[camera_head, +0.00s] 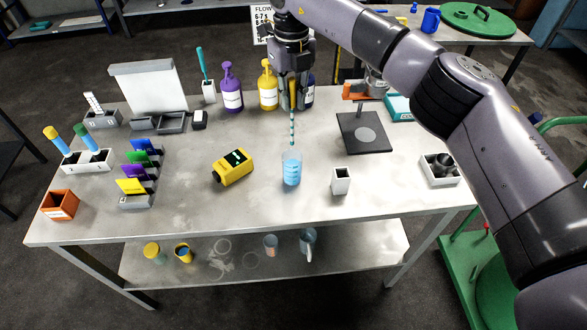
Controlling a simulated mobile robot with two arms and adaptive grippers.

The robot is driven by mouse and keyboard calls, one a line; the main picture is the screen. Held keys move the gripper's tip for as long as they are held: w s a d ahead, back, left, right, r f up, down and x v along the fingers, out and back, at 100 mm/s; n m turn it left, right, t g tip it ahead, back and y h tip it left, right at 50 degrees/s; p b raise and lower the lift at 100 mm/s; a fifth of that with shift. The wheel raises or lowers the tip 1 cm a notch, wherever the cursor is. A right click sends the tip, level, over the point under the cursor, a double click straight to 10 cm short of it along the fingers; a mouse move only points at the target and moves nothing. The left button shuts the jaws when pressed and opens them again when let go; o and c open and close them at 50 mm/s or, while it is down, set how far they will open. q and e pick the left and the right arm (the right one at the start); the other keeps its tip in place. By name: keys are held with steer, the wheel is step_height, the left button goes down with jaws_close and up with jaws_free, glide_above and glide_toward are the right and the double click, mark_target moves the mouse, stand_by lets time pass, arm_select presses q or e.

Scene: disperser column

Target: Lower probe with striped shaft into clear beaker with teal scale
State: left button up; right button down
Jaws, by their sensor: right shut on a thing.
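The probe (292,128) has a teal-and-white striped shaft and a yellow handle. My right gripper (293,97) is shut on its handle and holds it upright, shaft pointing down. The clear beaker (291,173) stands on the table below the gripper, with light blue liquid and a scale that looks blue-teal. The shaft's lower end is at the beaker's rim in the picture; I cannot tell whether it is inside or just above or behind it. My left gripper is not in view.
A yellow meter (233,167) lies left of the beaker, and a small white holder (340,181) stands to its right. A dark stand base (364,133) is farther right. Purple (231,88) and yellow (267,86) bottles stand behind, close to the gripper. The table front is clear.

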steer(key=b, duration=0.5)
glide_toward(292, 142)
steer(key=shift+w+f, duration=0.2)
steer(key=shift+f, duration=2.5)
steer(key=shift+f+b, duration=1.65)
steer(key=shift+f, duration=0.85)
steer(key=c, duration=1.5)
jaws_free()
